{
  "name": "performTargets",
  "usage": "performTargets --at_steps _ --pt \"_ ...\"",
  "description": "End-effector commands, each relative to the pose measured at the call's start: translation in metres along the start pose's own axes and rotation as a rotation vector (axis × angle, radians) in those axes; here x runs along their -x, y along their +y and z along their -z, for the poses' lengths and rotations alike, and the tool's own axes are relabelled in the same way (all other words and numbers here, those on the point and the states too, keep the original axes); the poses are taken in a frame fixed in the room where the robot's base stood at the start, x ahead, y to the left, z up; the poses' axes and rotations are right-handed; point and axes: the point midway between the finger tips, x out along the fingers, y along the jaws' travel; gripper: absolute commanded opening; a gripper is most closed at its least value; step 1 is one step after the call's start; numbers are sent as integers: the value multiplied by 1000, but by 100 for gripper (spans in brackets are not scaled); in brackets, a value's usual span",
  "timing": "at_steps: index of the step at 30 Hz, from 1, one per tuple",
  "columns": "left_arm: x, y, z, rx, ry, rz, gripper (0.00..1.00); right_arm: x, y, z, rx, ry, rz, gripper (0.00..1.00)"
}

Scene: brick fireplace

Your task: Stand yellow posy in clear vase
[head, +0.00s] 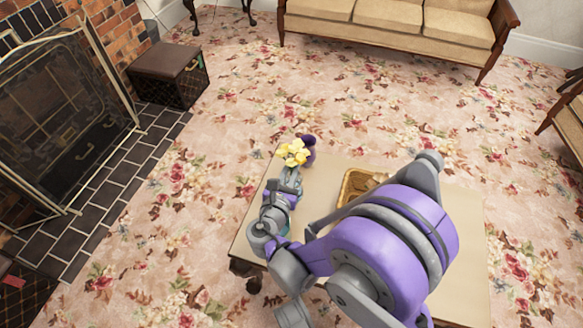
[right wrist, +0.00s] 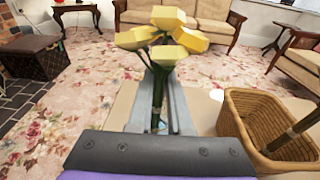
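The yellow posy (head: 293,152) has several pale yellow blooms on green stems. My right gripper (head: 289,182) is shut on its stems and holds it over the far left part of the low table (head: 340,163). In the right wrist view, the blooms (right wrist: 160,38) rise upright past the fingers (right wrist: 158,95), with the stems between them. I cannot make out the clear vase in either view. A small teal patch shows beside my arm, too covered to identify. My left gripper is not in view.
A wicker basket (right wrist: 232,128) stands on the table, right of my gripper, with a stick-like thing in it. A dark purple object (head: 309,147) sits just behind the blooms. A brown box (head: 168,76) and fireplace screen (head: 60,110) stand left; a sofa (head: 400,22) is behind.

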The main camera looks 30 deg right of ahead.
Motion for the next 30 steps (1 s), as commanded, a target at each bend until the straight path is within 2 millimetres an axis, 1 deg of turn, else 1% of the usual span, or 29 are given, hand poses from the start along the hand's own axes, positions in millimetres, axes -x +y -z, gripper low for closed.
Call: performTargets --at_steps 1,5,6,13,16,20,24,27,30 --pt "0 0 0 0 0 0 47 0 0 0 0 0 0 26" --pt "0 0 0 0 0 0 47 0 0 0 0 0 0 50" --pt "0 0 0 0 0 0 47 0 0 0 0 0 0 52" --pt "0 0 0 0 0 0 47 1 0 0 0 0 0 52" --pt "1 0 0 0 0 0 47 8 1 0 0 0 -2 52" --pt "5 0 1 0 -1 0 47 29 1 -1 0 1 -5 52" --pt "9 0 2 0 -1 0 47 59 1 -1 0 1 -7 52" --pt "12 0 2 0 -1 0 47 78 1 -1 0 1 -6 52" --pt "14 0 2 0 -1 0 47 93 1 -1 0 1 -5 52"
